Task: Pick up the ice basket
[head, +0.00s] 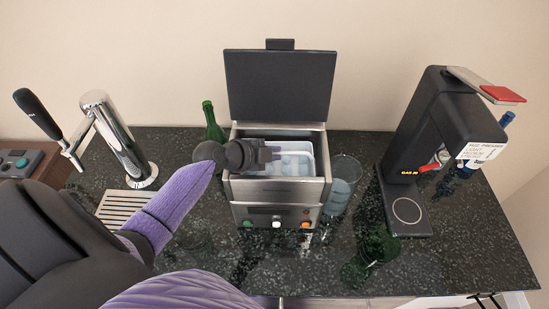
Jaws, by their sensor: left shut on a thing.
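The ice basket (307,149) is a white container with pale ice cubes inside. It sits in the open top of a silver ice maker (277,190), whose dark lid (280,85) stands raised behind it. My left gripper (271,154) reaches in from the left over the basket's left part and is shut on it. The exact contact is small and partly hidden by the gripper. The basket is still inside the machine's walls. My right gripper is not in view.
A chrome beer tap (117,135) stands at left, with a green bottle (212,122) behind my arm. A clear glass (343,183) stands just right of the machine.

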